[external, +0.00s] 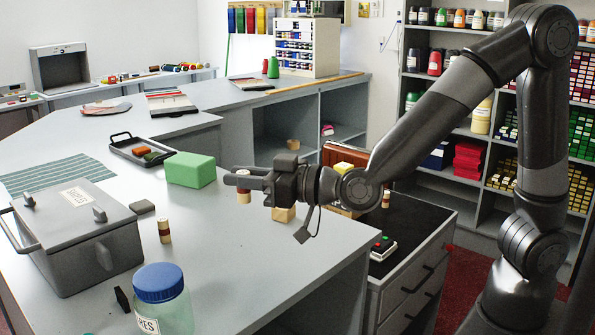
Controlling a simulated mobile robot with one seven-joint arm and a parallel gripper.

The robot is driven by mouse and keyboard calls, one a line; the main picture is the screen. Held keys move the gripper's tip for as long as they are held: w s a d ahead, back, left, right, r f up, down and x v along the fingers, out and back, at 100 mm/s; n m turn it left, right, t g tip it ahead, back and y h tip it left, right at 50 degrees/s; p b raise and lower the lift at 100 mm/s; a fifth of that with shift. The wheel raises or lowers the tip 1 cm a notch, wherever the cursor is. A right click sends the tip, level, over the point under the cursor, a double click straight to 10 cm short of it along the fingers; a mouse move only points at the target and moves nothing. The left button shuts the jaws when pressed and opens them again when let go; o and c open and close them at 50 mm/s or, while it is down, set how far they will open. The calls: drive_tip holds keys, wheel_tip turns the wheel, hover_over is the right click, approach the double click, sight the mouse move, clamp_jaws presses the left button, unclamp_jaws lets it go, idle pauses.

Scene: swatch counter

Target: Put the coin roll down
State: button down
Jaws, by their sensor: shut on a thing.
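The coin roll (243,197) is a small upright cylinder, pale with a dark reddish band. It is between the fingers of my gripper (241,181), which is shut on it. The fingers hide part of its upper half. My gripper reaches in from the right over the grey counter (225,245). I cannot tell whether the roll's lower end touches the counter or is a little above it. A similar banded cylinder (164,231) stands on the counter to the left and nearer the camera.
A green block (190,169) lies just left of my gripper, with a black tray (127,147) behind it. A grey lidded box (75,240) and a blue-lidded jar (161,300) stand nearer. A wooden block (284,215) is below my wrist. The counter's middle front is clear.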

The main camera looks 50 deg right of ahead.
sight(245, 200)
drive_tip(key=f, duration=0.5)
drive_tip(key=shift+w+d, duration=0.15)
drive_tip(key=shift+w, duration=0.05)
drive_tip(key=s+a+f, duration=0.1)
drive_tip(key=a+f, duration=0.1)
drive_tip(key=a, duration=0.1)
drive_tip(key=s+a+f, duration=0.1)
drive_tip(key=a+f, duration=0.1)
drive_tip(key=a, duration=0.2)
drive_tip(key=s+a+f, duration=0.1)
drive_tip(key=a+f, duration=0.1)
drive_tip(key=a, duration=0.2)
drive_tip(key=shift+s+f, duration=0.2)
drive_tip(key=shift+f, duration=0.2)
drive_tip(key=shift+a+f, duration=0.1)
drive_tip(key=shift+f, duration=1.75)
drive_tip(key=shift+f, duration=0.15)
drive_tip(key=c, duration=1.3)
unclamp_jaws()
drive_tip(key=shift+o, duration=0.2)
drive_tip(key=shift+s, duration=0.15)
